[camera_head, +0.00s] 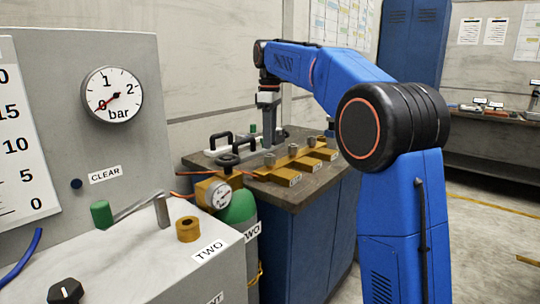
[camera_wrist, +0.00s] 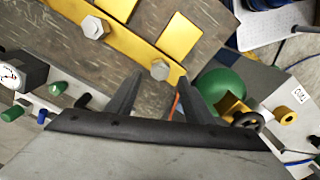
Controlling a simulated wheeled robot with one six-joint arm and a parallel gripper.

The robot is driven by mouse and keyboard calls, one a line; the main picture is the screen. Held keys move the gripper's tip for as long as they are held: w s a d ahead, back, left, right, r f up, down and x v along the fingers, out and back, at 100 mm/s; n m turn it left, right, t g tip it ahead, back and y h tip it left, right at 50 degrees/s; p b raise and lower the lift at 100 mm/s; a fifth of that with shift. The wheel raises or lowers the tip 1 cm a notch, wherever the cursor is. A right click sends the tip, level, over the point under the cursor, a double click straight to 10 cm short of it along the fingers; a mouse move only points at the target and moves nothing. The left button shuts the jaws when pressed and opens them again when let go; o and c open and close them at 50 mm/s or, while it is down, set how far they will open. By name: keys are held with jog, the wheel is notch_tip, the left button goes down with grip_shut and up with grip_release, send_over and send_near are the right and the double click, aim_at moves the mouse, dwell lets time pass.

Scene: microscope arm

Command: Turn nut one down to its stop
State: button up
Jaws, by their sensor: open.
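The nearest nut (camera_head: 269,158) is right under my gripper (camera_head: 268,141), which points straight down at the end of the blue arm. In the wrist view, a hex nut (camera_wrist: 160,70) on a brass bar appears between the fingertips of my gripper (camera_wrist: 158,77). The jaws are open, and I cannot tell how far above the nut they are. A second nut (camera_wrist: 95,27) is up and left. The small labels on the blocks are unreadable, so I cannot tell which nut is one.
Other nuts (camera_head: 293,149) stand farther along the row. A green cylinder (camera_head: 238,207) with a gauge (camera_head: 221,197) and a valve handwheel stands by the bench's near corner. Black handles (camera_head: 220,139) stand behind. A grey panel with a bar dial (camera_head: 112,94) is at left.

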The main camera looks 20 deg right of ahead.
aim_at(270, 155)
jog(key=shift+f, duration=3.2)
jog(key=shift+c, duration=0.4)
jog(key=c, duration=1)
